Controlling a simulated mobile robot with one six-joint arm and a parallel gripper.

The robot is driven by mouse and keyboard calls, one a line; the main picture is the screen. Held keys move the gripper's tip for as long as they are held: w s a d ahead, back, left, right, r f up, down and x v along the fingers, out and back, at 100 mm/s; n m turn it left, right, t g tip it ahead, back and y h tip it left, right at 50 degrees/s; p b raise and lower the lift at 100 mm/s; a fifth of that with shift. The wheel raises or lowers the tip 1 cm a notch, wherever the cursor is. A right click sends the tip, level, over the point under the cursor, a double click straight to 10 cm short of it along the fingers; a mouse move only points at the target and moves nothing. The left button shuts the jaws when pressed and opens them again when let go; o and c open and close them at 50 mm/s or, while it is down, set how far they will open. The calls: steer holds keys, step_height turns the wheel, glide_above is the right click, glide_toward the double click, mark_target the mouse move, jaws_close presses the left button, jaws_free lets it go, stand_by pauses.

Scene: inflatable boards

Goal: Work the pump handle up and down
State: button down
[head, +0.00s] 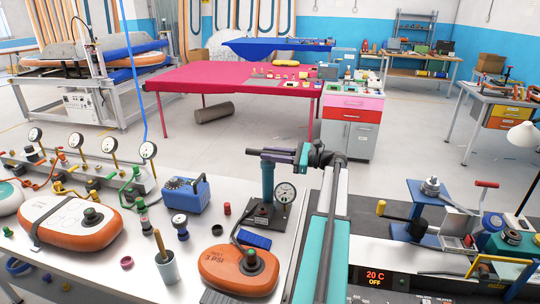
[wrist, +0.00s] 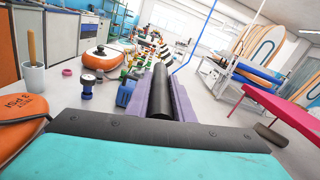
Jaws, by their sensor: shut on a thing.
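The pump has an upright teal cylinder (head: 267,183) on a black base (head: 262,217) on the white bench. Its dark handle (head: 257,151) lies crosswise just above the cylinder's top, with little rod visible. My gripper (head: 288,156) reaches in from the right and is shut on the handle. In the wrist view, the purple fingers of my gripper (wrist: 160,92) lie on both sides of the black handle grip (wrist: 160,88). A round gauge (head: 285,192) stands beside the cylinder. An orange test piece marked 3 PSI (head: 232,274) lies in front, with a black hose at its valve.
A blue pump box (head: 185,195), a grey cup with a wooden stick (head: 165,266) and an orange board piece (head: 68,220) stand on the bench to the left. A display reading 20 C OFF (head: 387,279) and a blue clamp rig (head: 425,199) are at right.

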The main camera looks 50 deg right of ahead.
step_height(320, 180, up, 15)
steer(key=p, duration=0.6)
steer(key=shift+f+p, duration=0.2)
steer(key=shift+p, duration=0.1)
steer(key=c, duration=1.6)
jaws_free()
steer(key=shift+r, duration=0.1)
steer(key=shift+o, duration=0.2)
steer(key=shift+s+f, duration=0.15)
steer(key=shift+f, duration=0.05)
steer(key=b+v, duration=0.4)
steer(key=v, duration=0.9)
steer(key=shift+s+d, duration=0.2)
steer(key=shift+d, duration=0.05)
